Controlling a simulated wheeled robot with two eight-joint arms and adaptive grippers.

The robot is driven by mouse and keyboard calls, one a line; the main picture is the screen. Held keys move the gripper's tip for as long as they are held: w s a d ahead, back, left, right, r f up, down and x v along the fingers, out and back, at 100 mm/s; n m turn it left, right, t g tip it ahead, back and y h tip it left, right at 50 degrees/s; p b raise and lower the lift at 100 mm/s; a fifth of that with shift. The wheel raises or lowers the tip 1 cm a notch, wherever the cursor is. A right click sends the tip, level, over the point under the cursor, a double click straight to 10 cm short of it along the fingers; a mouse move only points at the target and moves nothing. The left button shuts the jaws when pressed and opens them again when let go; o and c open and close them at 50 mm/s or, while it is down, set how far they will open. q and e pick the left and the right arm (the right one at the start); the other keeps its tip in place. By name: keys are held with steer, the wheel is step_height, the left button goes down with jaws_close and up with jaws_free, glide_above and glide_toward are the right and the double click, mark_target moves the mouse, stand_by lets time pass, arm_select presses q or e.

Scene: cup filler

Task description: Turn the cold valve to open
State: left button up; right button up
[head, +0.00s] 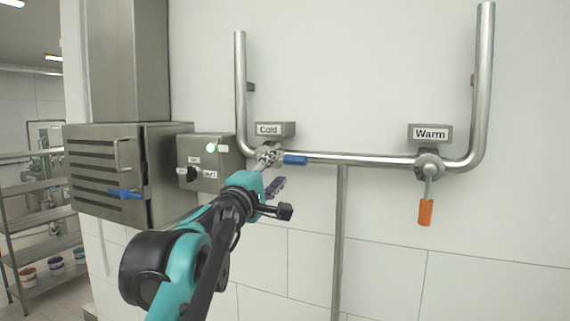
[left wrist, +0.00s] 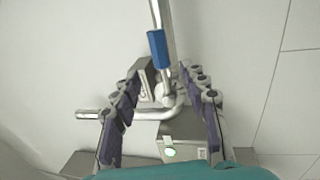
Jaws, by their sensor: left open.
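The cold valve (head: 268,154) is on the steel pipe below the "Cold" sign (head: 275,129). Its blue handle (head: 295,160) points right, along the horizontal pipe. In the left wrist view the blue handle (left wrist: 158,46) shows just beyond the fingertips, toward the top. My left gripper (head: 273,171) is at the valve, with its fingers spread and nothing held. In the left wrist view the gripper (left wrist: 158,76) has one finger on each side of the valve area; contact cannot be told. The arm partly hides the valve body. My right gripper is not in view.
The warm valve (head: 428,167), with an orange handle (head: 426,212) hanging down, is at the right. A control box (head: 222,165) with a lit green light and a black knob is left of the cold valve. A grey cabinet (head: 105,170) with a blue handle stands further left.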

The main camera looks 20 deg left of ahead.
arm_select(q)
steer(key=shift+s+f, duration=0.25)
steer(key=shift+s, duration=0.85)
steer(key=shift+s+f, duration=0.25)
steer(key=shift+s, duration=0.8)
